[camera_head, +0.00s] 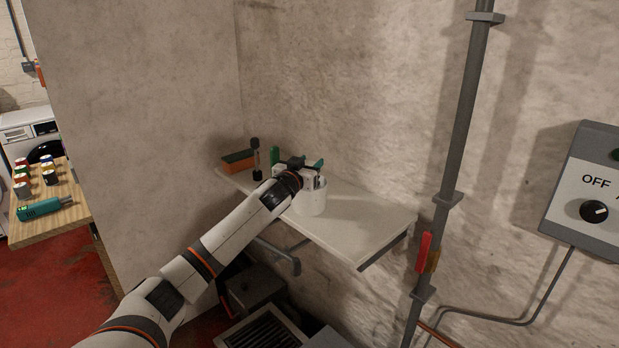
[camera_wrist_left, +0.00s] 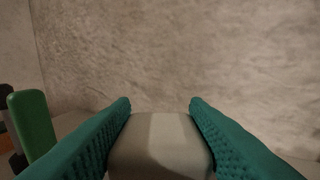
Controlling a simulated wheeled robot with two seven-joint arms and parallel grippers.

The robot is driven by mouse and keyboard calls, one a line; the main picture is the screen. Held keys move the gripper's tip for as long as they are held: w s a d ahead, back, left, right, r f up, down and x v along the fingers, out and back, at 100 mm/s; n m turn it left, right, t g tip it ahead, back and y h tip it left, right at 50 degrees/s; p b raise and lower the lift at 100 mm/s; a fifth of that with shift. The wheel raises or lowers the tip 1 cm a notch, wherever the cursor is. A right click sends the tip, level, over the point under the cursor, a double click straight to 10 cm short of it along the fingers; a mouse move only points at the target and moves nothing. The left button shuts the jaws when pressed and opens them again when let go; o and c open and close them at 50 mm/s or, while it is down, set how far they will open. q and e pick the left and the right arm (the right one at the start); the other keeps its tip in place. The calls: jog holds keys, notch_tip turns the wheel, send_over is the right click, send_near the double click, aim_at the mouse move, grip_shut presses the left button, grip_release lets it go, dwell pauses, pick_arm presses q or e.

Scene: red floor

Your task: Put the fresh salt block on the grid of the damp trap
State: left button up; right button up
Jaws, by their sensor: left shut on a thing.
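My left gripper (camera_head: 316,176) is over the wall shelf, and its green ridged fingers show in the left wrist view (camera_wrist_left: 160,125). It is shut on a pale block with rounded edges (camera_wrist_left: 160,145), which looks like the salt block. In the head view the gripper hides most of what it holds. A white, round-sided pot (camera_head: 312,200), possibly the damp trap, shows on the shelf right below the gripper. I cannot see a grid, or tell whether the block touches the pot. My right gripper is not in view.
The pale shelf (camera_head: 365,225) is clear to the right of the pot.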

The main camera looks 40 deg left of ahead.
pick_arm(q)
jog(key=shift+f, duration=1.85)
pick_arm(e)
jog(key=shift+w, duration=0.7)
pick_arm(q)
jog(key=o, duration=1)
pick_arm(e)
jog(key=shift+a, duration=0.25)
pick_arm(q)
jog(key=shift+s+d+f, duration=0.1)
jog(key=shift+s, duration=0.15)
jog(key=b+v, duration=0.1)
jog(key=v, duration=1)
jog(key=shift+s, duration=0.25)
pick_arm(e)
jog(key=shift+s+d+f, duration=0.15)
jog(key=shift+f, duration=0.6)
